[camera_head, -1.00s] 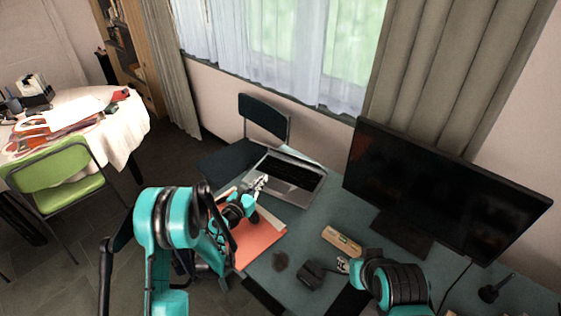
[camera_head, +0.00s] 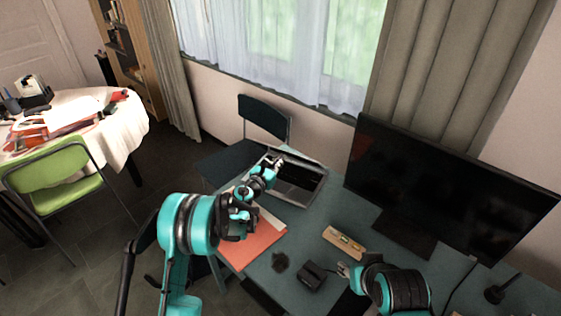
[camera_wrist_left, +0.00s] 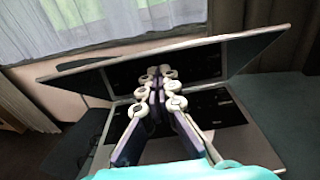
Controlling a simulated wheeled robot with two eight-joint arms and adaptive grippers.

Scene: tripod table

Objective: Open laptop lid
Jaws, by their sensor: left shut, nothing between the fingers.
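The laptop (camera_head: 303,190) sits on the desk, left of the monitor. In the left wrist view its lid (camera_wrist_left: 215,60) is partly raised, tilted over the keyboard base (camera_wrist_left: 248,140), with the dark screen side showing. My left gripper (camera_head: 278,160) reaches over the laptop from the front left. In the left wrist view its fingers (camera_wrist_left: 158,76) are shut with nothing between them, in front of the screen side and above the keyboard. I cannot tell whether they touch the lid. My right gripper (camera_head: 344,270) is low over the desk, away from the laptop; its finger gap is too small to judge.
A large black monitor (camera_head: 440,190) stands on the right of the desk. An orange folder (camera_head: 255,247) lies in front of the laptop. A small wooden-coloured box (camera_head: 344,242) and a dark block (camera_head: 311,277) lie near my right gripper. A dark chair (camera_head: 262,118) stands behind the laptop.

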